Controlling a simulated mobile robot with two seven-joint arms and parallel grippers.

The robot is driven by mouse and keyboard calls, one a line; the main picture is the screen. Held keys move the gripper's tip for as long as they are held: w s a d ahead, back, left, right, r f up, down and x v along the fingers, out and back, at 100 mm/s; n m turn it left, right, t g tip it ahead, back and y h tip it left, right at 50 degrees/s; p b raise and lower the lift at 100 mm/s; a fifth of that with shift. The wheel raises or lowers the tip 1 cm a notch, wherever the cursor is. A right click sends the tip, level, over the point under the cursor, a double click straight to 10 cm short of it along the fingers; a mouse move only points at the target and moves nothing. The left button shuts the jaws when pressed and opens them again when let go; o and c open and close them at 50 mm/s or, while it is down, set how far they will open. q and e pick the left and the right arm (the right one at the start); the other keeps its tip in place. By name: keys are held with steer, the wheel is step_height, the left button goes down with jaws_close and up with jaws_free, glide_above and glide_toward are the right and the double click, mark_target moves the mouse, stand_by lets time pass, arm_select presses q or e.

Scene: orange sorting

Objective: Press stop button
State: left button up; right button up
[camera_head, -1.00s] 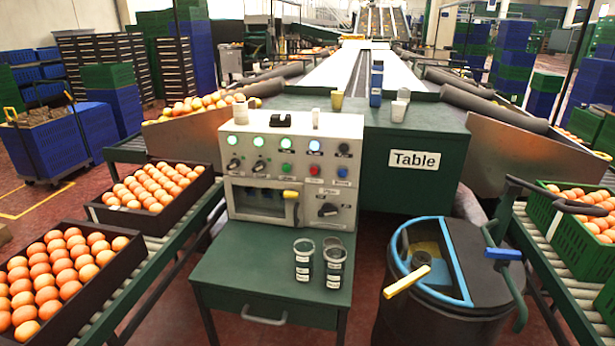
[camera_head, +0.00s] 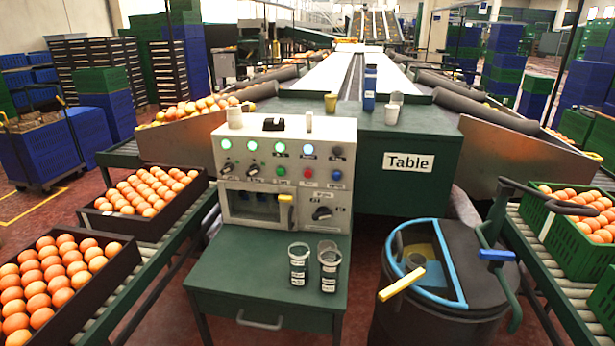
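A white control box (camera_head: 230,190) stands on a green table at the centre of the head view. A small red button (camera_head: 308,173), which looks like the stop button, sits in that lower row. It is between a green button (camera_head: 281,171) and a blue button (camera_head: 336,175). A black knob (camera_head: 322,213) is below them. The labels are too small to read. Neither of my grippers shows in the view.
A dark bin (camera_head: 430,325) with a blue rim is at the right. Crates of oranges (camera_head: 50,285) line both sides. Small items sit on the box's top.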

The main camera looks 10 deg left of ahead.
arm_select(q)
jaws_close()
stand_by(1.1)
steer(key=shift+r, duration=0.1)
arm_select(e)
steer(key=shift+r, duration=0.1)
arm_select(q)
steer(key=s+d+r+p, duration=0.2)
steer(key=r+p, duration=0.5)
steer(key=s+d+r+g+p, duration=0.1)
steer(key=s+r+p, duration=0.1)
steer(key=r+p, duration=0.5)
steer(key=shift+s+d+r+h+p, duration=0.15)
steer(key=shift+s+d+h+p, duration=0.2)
steer(key=shift+p, duration=0.1)
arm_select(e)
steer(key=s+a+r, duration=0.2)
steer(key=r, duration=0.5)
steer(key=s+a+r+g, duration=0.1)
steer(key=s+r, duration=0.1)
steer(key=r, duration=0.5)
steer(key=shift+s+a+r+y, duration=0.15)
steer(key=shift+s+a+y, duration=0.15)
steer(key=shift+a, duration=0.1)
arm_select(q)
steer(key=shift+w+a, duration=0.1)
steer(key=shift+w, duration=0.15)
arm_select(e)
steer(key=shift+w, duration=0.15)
